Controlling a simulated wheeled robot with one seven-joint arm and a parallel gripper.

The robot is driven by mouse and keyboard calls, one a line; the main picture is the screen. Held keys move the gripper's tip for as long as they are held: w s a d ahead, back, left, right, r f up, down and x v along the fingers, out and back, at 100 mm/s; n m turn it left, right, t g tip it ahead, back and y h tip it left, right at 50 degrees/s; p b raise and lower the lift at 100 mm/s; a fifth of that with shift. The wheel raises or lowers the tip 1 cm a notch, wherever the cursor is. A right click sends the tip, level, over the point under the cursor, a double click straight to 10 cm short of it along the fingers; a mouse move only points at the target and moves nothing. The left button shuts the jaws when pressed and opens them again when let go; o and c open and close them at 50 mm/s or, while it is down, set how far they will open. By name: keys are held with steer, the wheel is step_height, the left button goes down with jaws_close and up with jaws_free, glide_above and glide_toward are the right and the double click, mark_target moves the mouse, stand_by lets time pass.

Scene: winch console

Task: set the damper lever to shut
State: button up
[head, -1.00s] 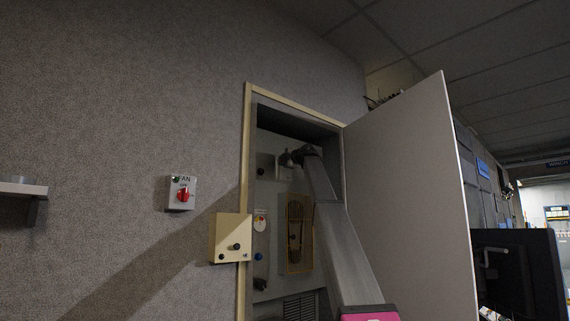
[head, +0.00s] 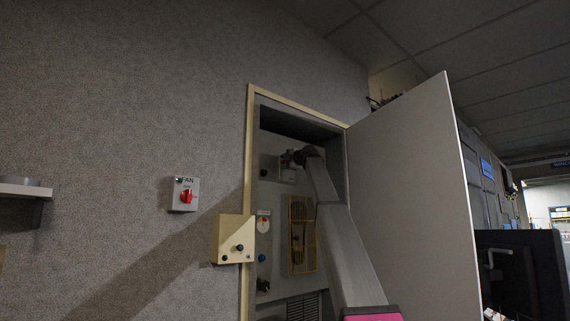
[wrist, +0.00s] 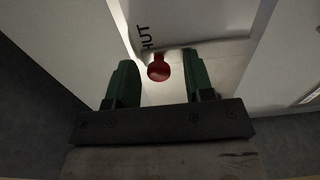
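My gripper (wrist: 158,62) is open, with a gap visible on both sides of the knob. In the head view my arm reaches into the open wall cabinet (head: 273,195), and my gripper (head: 287,159) is small and dark near the cabinet's upper part. The lever cannot be made out there.
The cabinet door (head: 410,190) stands open right of my arm. A beige box with knobs (head: 234,238) sticks out at the left frame edge. A fan switch with a red knob (head: 186,195) is on the wall. Inside are a yellow-framed panel (head: 301,235) and a lower vent.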

steer(key=shift+s+d, duration=0.1)
steer(key=v, duration=1)
steer(key=shift+s+d, duration=0.15)
steer(key=shift+s, duration=0.1)
